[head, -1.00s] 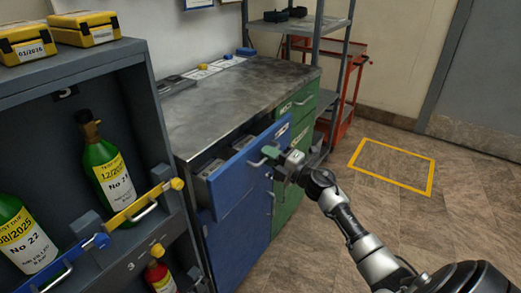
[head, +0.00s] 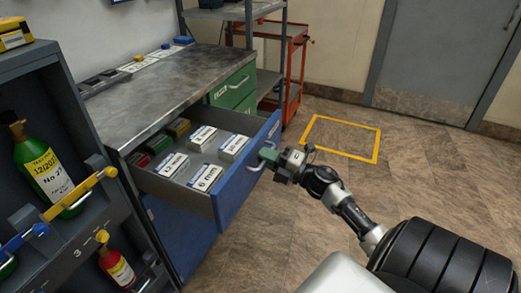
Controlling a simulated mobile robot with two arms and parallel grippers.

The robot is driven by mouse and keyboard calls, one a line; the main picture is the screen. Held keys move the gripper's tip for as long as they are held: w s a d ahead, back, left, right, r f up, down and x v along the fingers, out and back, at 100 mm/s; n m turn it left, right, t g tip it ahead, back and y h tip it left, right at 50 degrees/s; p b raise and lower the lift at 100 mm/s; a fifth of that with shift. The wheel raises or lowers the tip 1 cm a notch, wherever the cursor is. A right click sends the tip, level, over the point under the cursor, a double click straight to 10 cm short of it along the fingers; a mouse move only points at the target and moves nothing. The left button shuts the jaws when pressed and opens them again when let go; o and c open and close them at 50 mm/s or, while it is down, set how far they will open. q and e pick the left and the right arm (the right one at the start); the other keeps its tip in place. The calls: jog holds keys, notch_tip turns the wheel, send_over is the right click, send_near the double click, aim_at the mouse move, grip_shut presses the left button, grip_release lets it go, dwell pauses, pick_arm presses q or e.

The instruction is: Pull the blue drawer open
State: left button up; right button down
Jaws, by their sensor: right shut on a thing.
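The blue drawer (head: 233,192) is pulled well out from the workbench, over a blue cabinet door. Inside it lie several labelled white boxes (head: 202,138), with red, green and yellow boxes toward the back left. My right gripper (head: 268,157) is at the drawer's front, shut on its handle (head: 256,166). The gripper's fingers hide part of the handle. My left gripper is not in view.
The workbench top (head: 150,95) is mostly bare. A green drawer (head: 233,87) is beside the blue one, shut. Floor around the yellow marked square (head: 341,138) is clear.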

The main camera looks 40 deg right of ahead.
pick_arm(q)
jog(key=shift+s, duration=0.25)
pick_arm(e)
jog(key=shift+s+d, duration=0.1)
jog(key=shift+s, duration=0.15)
jog(key=c, duration=1.2)
grip_release()
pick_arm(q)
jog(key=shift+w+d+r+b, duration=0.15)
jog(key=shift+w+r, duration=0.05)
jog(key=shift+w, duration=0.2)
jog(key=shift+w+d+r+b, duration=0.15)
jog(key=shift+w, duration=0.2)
pick_arm(e)
jog(key=v, duration=1)
jog(key=shift+s+d, duration=0.2)
jog(key=shift+s, duration=0.15)
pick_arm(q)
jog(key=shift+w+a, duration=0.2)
